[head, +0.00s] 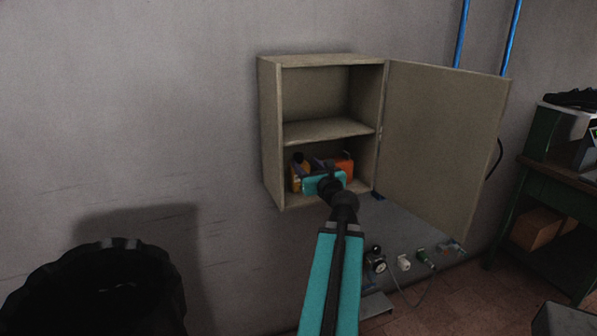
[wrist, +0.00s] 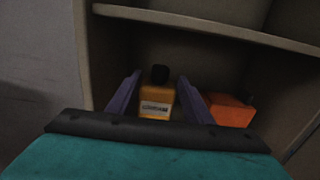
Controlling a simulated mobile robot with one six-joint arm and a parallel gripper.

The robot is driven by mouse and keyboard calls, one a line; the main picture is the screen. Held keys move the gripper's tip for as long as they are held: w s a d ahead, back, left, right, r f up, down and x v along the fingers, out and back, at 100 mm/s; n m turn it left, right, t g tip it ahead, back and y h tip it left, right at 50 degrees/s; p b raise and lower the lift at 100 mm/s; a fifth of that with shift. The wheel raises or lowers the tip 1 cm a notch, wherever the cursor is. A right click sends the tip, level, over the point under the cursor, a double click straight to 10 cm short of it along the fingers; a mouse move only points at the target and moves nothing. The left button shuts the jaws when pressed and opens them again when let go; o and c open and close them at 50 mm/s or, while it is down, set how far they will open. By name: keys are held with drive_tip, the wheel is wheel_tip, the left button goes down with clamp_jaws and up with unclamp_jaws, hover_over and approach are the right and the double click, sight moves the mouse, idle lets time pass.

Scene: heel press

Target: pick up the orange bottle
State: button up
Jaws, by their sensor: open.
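The orange bottle (wrist: 157,101), yellow-orange with a black cap and a pale label, stands upright on the lower shelf of the open wall cabinet (head: 268,130). It also shows in the head view (head: 296,178), left of my wrist. My gripper (wrist: 159,78) is open. In the wrist view its two purple fingers appear on either side of the bottle, with gaps; I cannot tell whether they reach its depth. The bottle's lower part is hidden behind my wrist. In the head view my wrist hides most of the fingers.
A red-orange item (wrist: 229,110) stands just right of my right finger. The middle shelf (head: 325,131) is above, and the cabinet door (head: 445,140) is swung open to the right. A dark bin (head: 95,290) stands at lower left. The upper compartment looks empty.

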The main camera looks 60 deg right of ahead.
sight(300, 159)
drive_tip(key=shift+w+d+r+p, duration=0.15)
drive_tip(key=shift+w+d+p, duration=0.35)
drive_tip(key=shift+p, duration=2.15)
drive_tip(key=shift+w+f+p, duration=0.15)
drive_tip(key=shift+f+p, duration=0.05)
drive_tip(key=shift+p, duration=0.1)
drive_tip(key=shift+p+x, duration=1)
drive_tip(key=shift+x, duration=1.55)
drive_tip(key=shift+f, duration=0.1)
clamp_jaws()
